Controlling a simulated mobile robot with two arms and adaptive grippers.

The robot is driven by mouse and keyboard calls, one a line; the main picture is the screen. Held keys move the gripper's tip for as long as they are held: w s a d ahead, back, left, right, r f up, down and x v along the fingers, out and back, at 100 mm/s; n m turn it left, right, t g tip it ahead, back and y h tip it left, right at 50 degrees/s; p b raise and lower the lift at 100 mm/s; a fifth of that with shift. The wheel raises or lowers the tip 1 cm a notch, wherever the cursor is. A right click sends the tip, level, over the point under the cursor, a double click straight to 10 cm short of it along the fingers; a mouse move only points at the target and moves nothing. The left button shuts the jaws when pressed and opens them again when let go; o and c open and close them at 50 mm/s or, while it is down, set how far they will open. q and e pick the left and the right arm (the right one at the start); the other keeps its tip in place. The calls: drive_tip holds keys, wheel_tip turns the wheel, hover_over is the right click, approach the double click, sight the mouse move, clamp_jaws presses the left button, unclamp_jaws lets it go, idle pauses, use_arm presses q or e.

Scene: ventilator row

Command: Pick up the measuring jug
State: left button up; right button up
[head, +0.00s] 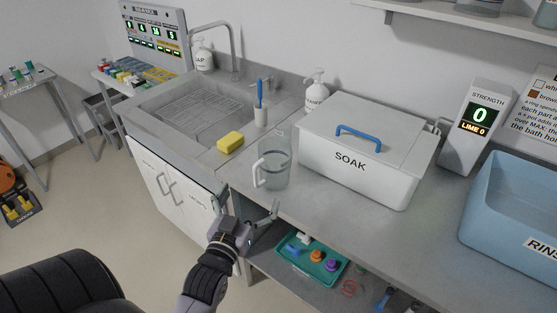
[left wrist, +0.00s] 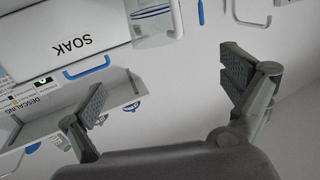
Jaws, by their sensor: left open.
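The clear measuring jug (head: 276,165) stands upright on the grey counter in the head view, with its handle on the left side. It is just left of the white SOAK tub (head: 362,160). My left gripper (head: 262,222) is open and empty. It is at the counter's front edge, in front of and below the jug, and apart from it. In the left wrist view my left gripper (left wrist: 163,88) has its fingers wide apart with nothing between them. A clear vessel with blue marks shows at the top there; I cannot tell surely if it is the jug.
A yellow sponge (head: 230,142) and a cup with a blue brush (head: 260,113) are left of and behind the jug. A soap pump (head: 316,92) stands behind. A blue RINSE basin (head: 514,205) is at right. A teal tray (head: 312,262) lies on the lower shelf.

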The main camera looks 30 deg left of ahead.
use_arm(q)
drive_tip(key=p, duration=0.1)
approach(269, 159)
drive_tip(key=p+x, duration=0.1)
drive_tip(key=x, duration=0.5)
drive_tip(key=shift+w+p, duration=0.35)
drive_tip(key=shift+w+a, duration=0.2)
drive_tip(key=shift+w, duration=0.2)
drive_tip(key=p+x, duration=0.2)
drive_tip(key=x, duration=0.2)
drive_tip(key=shift+w+r, duration=0.1)
drive_tip(key=shift+w, duration=0.1)
drive_tip(key=shift+w+a, duration=0.1)
drive_tip(key=shift+w, duration=0.15)
use_arm(e)
drive_tip(key=r, duration=0.5)
drive_tip(key=shift+s+a, duration=0.2)
drive_tip(key=shift+a, duration=0.15)
use_arm(q)
drive_tip(key=shift+s, duration=0.1)
drive_tip(key=shift+c, duration=0.2)
drive_tip(key=c, duration=1.6)
use_arm(e)
drive_tip(key=shift+s+d, duration=0.15)
drive_tip(key=shift+d, duration=0.05)
